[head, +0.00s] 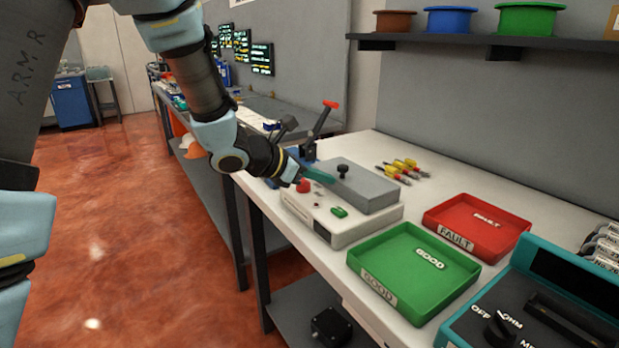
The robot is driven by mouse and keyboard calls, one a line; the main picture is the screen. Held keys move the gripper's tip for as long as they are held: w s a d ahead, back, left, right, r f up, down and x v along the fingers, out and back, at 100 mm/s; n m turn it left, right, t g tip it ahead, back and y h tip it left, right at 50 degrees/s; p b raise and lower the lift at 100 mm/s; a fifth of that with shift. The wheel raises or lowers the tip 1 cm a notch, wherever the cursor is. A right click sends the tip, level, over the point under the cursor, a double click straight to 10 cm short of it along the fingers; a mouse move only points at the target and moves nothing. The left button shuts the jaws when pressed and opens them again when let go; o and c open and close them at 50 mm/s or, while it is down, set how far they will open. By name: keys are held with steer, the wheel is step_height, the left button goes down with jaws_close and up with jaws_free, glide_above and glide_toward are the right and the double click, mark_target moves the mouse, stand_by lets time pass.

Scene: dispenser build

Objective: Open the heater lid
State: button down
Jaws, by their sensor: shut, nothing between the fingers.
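The heater (350,229) is a low white box on the bench, with a red and a green control on its front top. Its grey lid (372,188) lies flat and closed on top, with a black knob (342,170) standing near its back left corner. My gripper (322,177) reaches in from the left with teal fingers. The fingers are shut and empty, with the tips just left of and close to the knob. I cannot tell whether they touch the lid or the knob.
A green GOOD tray (374,287) and a red FAULT tray (434,217) stand right of the heater. A teal meter (470,325) is at the front right. Several yellow-red tools (404,168) lie behind. A red-handled lever (325,113) rises close behind my gripper. A shelf (460,41) hangs above.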

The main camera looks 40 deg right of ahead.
steer(key=shift+d+r, duration=0.3)
steer(key=shift+s+r, duration=0.1)
steer(key=shift+d+r+y+p, duration=0.15)
steer(key=shift+r+y+p, duration=0.25)
steer(key=shift+p, duration=0.6)
